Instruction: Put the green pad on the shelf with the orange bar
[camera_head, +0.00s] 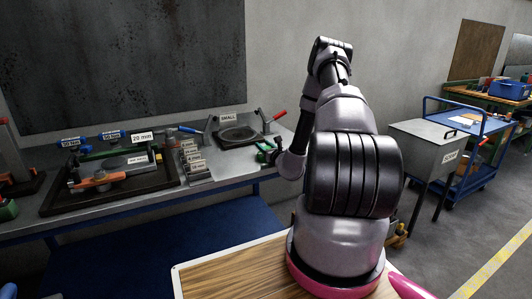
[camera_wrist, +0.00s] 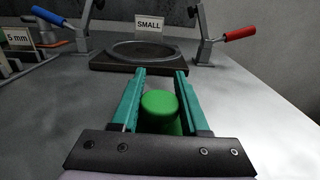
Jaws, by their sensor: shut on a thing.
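The green pad (camera_wrist: 161,112) is a short, rounded green piece between the teal fingers of my gripper (camera_wrist: 160,74) in the wrist view. My gripper is shut on it, above the grey bench top. In the head view my gripper (camera_head: 268,152) is at the bench's right part, in front of the SMALL plate; my arm partly hides it. An orange bar (camera_head: 100,179) lies at the left, over a dark tray (camera_head: 60,206), with a green bar (camera_head: 100,153) behind it. I cannot clearly make out a shelf there.
A dark plate with a round disc (camera_wrist: 140,52) and a SMALL sign (camera_wrist: 148,22) stands ahead, flanked by blue-handled and red-handled (camera_wrist: 241,34) levers. Labelled stepped blocks (camera_head: 194,165) stand between tray and plate. A grey cabinet (camera_head: 440,140) is at right.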

